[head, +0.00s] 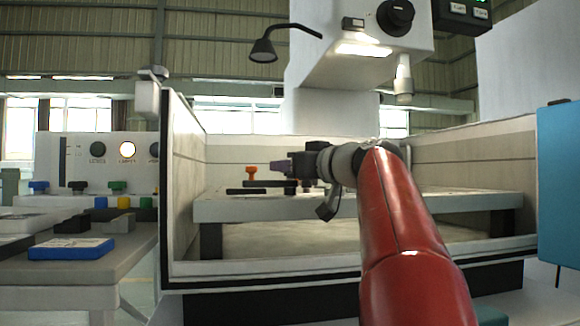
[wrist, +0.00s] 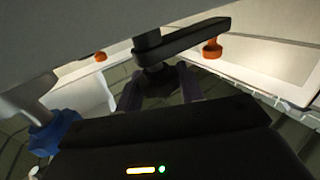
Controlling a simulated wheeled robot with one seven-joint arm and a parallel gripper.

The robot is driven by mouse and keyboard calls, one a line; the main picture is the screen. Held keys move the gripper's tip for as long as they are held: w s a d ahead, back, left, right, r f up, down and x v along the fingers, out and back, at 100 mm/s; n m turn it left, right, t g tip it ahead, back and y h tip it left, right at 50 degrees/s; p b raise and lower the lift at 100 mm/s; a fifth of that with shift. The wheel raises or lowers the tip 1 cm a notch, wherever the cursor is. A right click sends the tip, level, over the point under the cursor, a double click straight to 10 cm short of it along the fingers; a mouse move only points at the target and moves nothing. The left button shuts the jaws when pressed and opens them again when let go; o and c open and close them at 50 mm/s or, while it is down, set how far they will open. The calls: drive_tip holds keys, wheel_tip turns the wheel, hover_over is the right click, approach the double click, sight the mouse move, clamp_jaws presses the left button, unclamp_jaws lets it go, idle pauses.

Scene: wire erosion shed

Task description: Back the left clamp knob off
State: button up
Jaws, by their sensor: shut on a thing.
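My gripper (wrist: 160,92) is inside the machine's open tank, low over the work table (head: 350,208). In the wrist view its fingers are shut around a dark knob at one end of a black clamp bar (wrist: 190,38). An orange piece (wrist: 212,48) stands at the bar's other end. In the head view an orange piece (head: 252,174) stands on a black bar (head: 256,190), left of my gripper (head: 278,166). The gripped knob is mostly hidden by the fingers, and its turning angle cannot be told.
The tank's left wall (head: 185,180) stands close by. A machine head with a nozzle (head: 403,85) hangs above the table. Another orange piece (wrist: 100,56) and a blue part (wrist: 52,132) lie near in the wrist view. A side bench (head: 100,270) stands left.

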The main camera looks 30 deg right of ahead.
drive_tip(key=shift+f+y, duration=0.15)
drive_tip(key=shift+y, duration=0.35)
drive_tip(key=o, duration=1)
drive_tip(key=shift+c, duration=0.2)
drive_tip(key=shift+s, duration=0.1)
drive_tip(key=v, duration=0.7)
drive_tip(key=shift+s, duration=0.3)
drive_tip(key=shift+d, duration=0.15)
